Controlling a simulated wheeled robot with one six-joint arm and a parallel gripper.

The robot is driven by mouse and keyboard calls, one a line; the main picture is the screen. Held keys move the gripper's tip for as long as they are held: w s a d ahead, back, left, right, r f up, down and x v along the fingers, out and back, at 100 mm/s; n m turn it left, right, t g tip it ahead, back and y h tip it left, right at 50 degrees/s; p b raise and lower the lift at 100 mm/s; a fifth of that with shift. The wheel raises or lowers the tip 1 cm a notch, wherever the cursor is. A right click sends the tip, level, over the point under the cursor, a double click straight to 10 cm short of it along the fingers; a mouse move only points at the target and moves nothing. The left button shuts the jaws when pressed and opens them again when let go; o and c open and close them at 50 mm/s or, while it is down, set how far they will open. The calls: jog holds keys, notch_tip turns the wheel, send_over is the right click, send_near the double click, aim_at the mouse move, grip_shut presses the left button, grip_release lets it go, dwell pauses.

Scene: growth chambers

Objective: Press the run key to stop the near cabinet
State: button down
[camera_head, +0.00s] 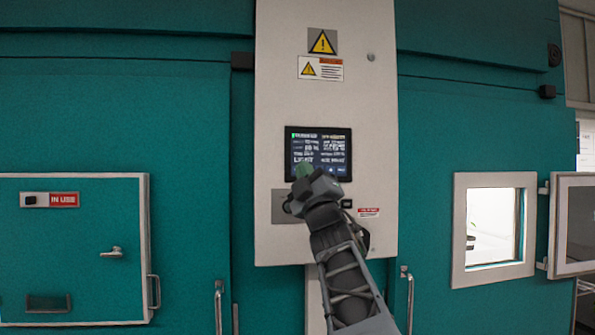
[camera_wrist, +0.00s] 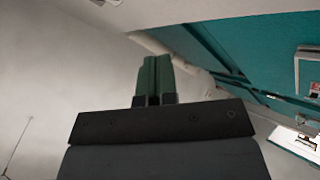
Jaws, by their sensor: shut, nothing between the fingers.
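The near cabinet is teal with a pale control panel (camera_head: 326,90) in its middle. A dark display (camera_head: 318,145) with lit text is set in the panel. My gripper (camera_head: 304,172) is in front of the display's lower left edge, its green fingertips over the screen in the head view. In the wrist view the green fingers (camera_wrist: 153,78) are together with nothing between them. I cannot tell whether they touch the panel. The run key cannot be made out; my gripper and wrist hide the area just below the display. A grey plate (camera_head: 281,206) shows partly beside my wrist.
A teal door (camera_head: 75,250) with an "IN USE" sign (camera_head: 49,200) is at the left. At the right, a lit window (camera_head: 493,228) has its hinged cover (camera_head: 572,225) swung open. Warning labels (camera_head: 321,68) are high on the panel. Vertical door handles stand either side below.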

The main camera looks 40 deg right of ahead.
jog(key=w+d+p, duration=0.3)
jog(key=w+p, duration=0.1)
jog(key=w, duration=0.4)
jog(key=shift+d+p, duration=0.35)
jog(key=shift+d, duration=0.05)
jog(key=shift+w+d, duration=0.1)
jog(key=shift+w, duration=0.05)
dwell(2.0)
jog(key=shift+w+d, duration=0.1)
jog(key=shift+w, duration=0.1)
jog(key=shift+w+d, duration=0.15)
jog(key=shift+w, duration=0.15)
dwell(0.6)
jog(key=shift+s+f+b, duration=0.1)
jog(key=shift+b, duration=0.2)
jog(key=shift+s+a+b, duration=0.3)
jog(key=shift+s+b, duration=0.3)
jog(key=shift+b, duration=0.05)
